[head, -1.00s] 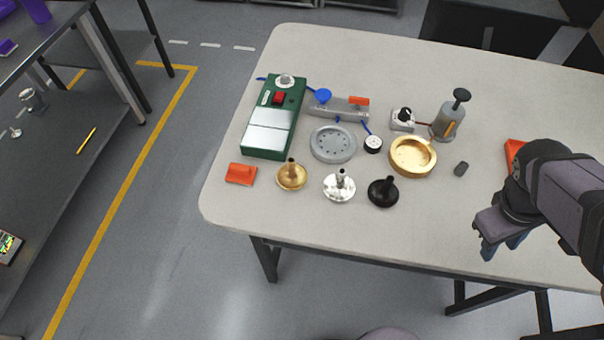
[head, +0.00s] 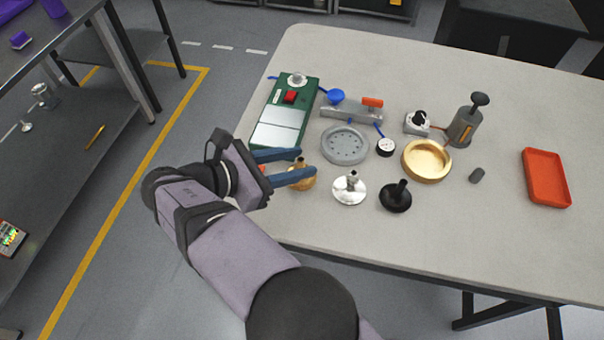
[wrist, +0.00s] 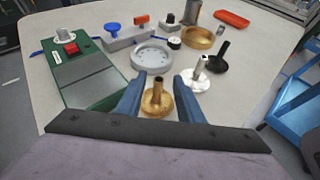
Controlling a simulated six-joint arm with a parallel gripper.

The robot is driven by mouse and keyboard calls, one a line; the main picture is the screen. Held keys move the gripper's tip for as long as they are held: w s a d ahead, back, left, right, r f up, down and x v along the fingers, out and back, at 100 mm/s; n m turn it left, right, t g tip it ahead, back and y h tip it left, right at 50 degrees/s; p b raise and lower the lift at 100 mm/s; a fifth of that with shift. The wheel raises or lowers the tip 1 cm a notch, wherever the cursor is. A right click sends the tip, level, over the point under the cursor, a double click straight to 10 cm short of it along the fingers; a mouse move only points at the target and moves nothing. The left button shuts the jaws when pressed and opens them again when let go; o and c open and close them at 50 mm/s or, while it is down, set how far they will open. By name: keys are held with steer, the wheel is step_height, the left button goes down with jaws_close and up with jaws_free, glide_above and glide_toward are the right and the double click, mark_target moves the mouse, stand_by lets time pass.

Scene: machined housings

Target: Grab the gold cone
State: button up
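The gold cone (wrist: 157,101) is a funnel-shaped part with a thin upright stem, standing on the table. In the wrist view it sits between the two blue fingers of my gripper (wrist: 157,98), with gaps visible on both sides. In the head view the fingers of my gripper (head: 306,164) reach in from the left, and the near finger hides part of the gold cone (head: 303,183). My gripper is open and I see no contact with the cone.
A silver cone (head: 349,190) and a black cone (head: 396,198) stand to the right. A green box (head: 283,115) and a grey round plate (head: 345,146) lie behind. A gold ring (head: 427,161) and a red tray (head: 546,177) are farther right. The right front of the table is clear.

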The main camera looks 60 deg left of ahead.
steer(key=shift+s+f+n+t+y, duration=0.15)
steer(key=shift+s+f+n, duration=0.05)
steer(key=shift+s, duration=0.25)
steer(key=shift+s+f+n+t+y, duration=0.15)
steer(key=shift+s+n, duration=0.05)
steer(key=shift+s, duration=0.25)
steer(key=shift+p+x, duration=1.45)
steer(key=shift+x, duration=2.3)
jaws_close()
